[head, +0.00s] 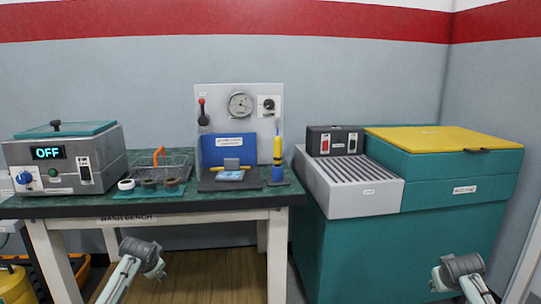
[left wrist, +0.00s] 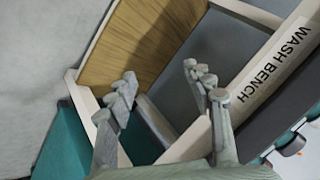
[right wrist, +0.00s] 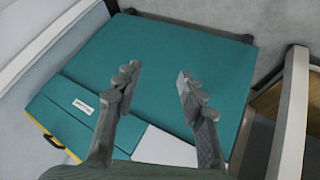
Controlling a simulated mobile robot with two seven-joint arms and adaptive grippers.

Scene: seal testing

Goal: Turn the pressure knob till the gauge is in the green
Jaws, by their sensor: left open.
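The gauge (head: 240,104) is a round dial on the upright grey panel (head: 212,96) at the back of the bench. Its needle and green zone are too small to read. The small dark pressure knob (head: 268,103) is on a white plate right of the gauge. No gripper is near it. My left gripper (left wrist: 160,84) is open and empty, below the front edge of the wash bench. My right gripper (right wrist: 157,72) is open and empty, in front of the teal cabinet (head: 430,250). Neither wrist view shows the knob or gauge.
A red-knobbed lever (head: 202,113), a blue plate (head: 216,150) and a yellow-blue bottle (head: 277,160) stand at the panel. Left are a wire basket (head: 170,168), several small rings and a bath unit (head: 75,165) reading OFF. A ribbed grey tray (head: 350,183) is right.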

